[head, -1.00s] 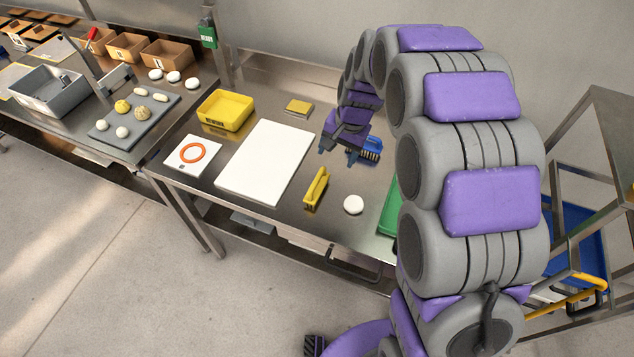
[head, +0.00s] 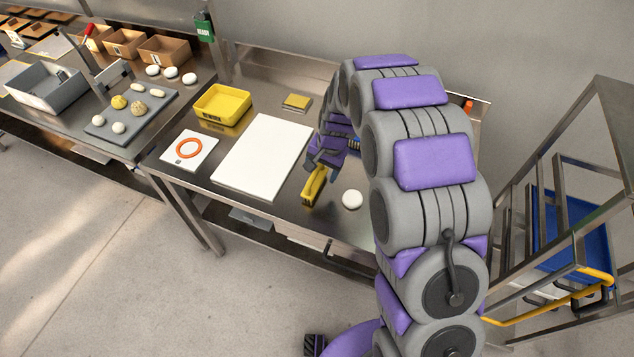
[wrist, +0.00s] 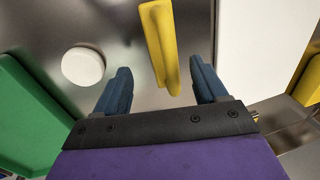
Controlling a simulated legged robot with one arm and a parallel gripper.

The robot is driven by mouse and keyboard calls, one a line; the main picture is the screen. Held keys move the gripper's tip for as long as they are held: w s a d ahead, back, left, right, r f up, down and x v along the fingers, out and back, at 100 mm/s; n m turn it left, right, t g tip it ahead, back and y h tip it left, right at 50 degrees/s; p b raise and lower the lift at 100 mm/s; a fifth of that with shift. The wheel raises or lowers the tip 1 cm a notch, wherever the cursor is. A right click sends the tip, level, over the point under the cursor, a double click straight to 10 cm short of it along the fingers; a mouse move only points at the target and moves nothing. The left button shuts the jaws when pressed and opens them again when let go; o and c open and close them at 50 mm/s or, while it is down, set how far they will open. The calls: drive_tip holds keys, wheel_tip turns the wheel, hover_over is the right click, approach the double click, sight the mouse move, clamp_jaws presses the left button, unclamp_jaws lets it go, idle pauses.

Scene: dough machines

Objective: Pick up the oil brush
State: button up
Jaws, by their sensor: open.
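A narrow yellow tool (head: 314,187) lies on the steel table, right of the white board; I cannot tell whether it is the oil brush. In the wrist view the yellow tool (wrist: 158,40) runs down from the top edge, its near end between my fingers with gaps on both sides. My gripper (wrist: 161,82) is open and empty. In the head view my gripper (head: 324,160) is just behind the yellow tool, partly hidden by my arm.
A white round piece (head: 352,199) sits right of the yellow tool, a white board (head: 262,157) left of it. A green tray (wrist: 25,120) shows in the wrist view. A yellow bin (head: 222,104) and an orange ring (head: 188,148) are further left.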

sight(316, 181)
drive_tip(key=b+x, duration=0.1)
drive_tip(key=x, duration=0.1)
drive_tip(key=a+x, duration=0.1)
drive_tip(key=x, duration=0.2)
drive_tip(key=shift+s+f+b, duration=0.1)
drive_tip(key=shift+b, duration=0.25)
drive_tip(key=shift+f, duration=0.1)
drive_tip(key=shift+d, duration=0.3)
drive_tip(key=shift+c, duration=0.8)
drive_tip(key=shift+a, duration=0.3)
drive_tip(key=c, duration=0.7)
drive_tip(key=shift+d, duration=0.2)
drive_tip(key=c, duration=0.3)
drive_tip(key=shift+c, duration=0.2)
